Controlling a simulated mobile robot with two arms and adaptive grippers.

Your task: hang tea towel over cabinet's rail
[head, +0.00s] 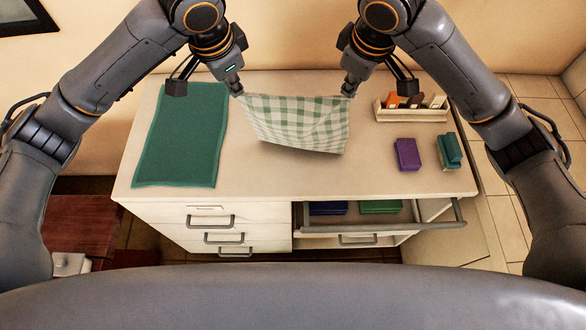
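A green and white checked tea towel (300,123) hangs spread between my two grippers above the cabinet top (250,172). My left gripper (237,92) is shut on the towel's upper left corner. My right gripper (348,92) is shut on its upper right corner. The towel's lower edge hangs loose over the countertop; I cannot tell if it touches. A grey rail (385,228) runs along the front of the cabinet at the open drawer on the right, nearer to me than the towel. No cloth lies over it.
A green mat (182,135) lies on the left of the top. A wooden holder (411,112), a purple sponge (407,154) and a green brush-like block (449,151) stand on the right. The open drawer (345,222) holds blue and green folded items. Closed drawers with handles (211,221) are on the left.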

